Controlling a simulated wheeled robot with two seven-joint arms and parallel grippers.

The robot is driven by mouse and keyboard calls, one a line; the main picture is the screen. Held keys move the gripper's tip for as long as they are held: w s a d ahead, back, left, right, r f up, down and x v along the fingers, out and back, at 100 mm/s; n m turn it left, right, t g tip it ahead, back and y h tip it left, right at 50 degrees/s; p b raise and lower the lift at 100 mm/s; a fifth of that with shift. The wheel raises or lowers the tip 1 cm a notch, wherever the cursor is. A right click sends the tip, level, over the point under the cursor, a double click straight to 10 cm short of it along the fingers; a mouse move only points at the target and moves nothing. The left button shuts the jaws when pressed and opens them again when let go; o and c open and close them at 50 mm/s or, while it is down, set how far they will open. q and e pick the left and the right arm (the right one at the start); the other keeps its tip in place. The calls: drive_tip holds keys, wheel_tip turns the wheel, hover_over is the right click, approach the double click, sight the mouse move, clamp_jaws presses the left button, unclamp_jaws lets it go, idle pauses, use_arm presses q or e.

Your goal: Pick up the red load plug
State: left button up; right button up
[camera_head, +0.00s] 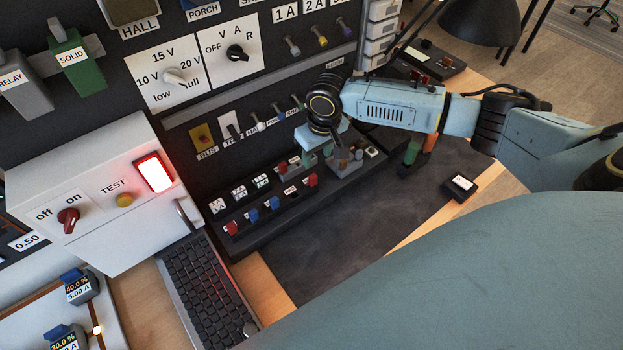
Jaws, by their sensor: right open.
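Several small red plugs sit in the black stepped rack (300,212) below the wall panel. One red plug (232,228) is at the rack's left end, one red plug (311,180) is near its middle, and another is just behind that. I cannot tell from the labels which is the load plug. My right gripper (345,163) points down over the right part of the rack, to the right of the middle red plug and apart from it. It is open, and its fingertips partly hide the rack there. My left gripper is not in view.
Blue plugs (275,202) stand in the rack between the red ones. A dark mat (345,240) with free room lies in front. A keyboard (207,288) and a white test box (95,200) with a lit red lamp are at left.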

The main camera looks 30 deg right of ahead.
sight(313, 176)
drive_tip(key=f, duration=0.3)
drive_tip(key=shift+w+f, duration=0.3)
drive_tip(key=shift+f, duration=0.1)
drive_tip(key=shift+a+f+b, duration=0.2)
drive_tip(key=shift+a+f, duration=0.05)
drive_tip(key=shift+f, duration=1.15)
drive_tip(key=shift+a+f+b, duration=0.15)
drive_tip(key=shift+a+f, duration=0.05)
drive_tip(key=shift+f, duration=1.15)
clamp_jaws()
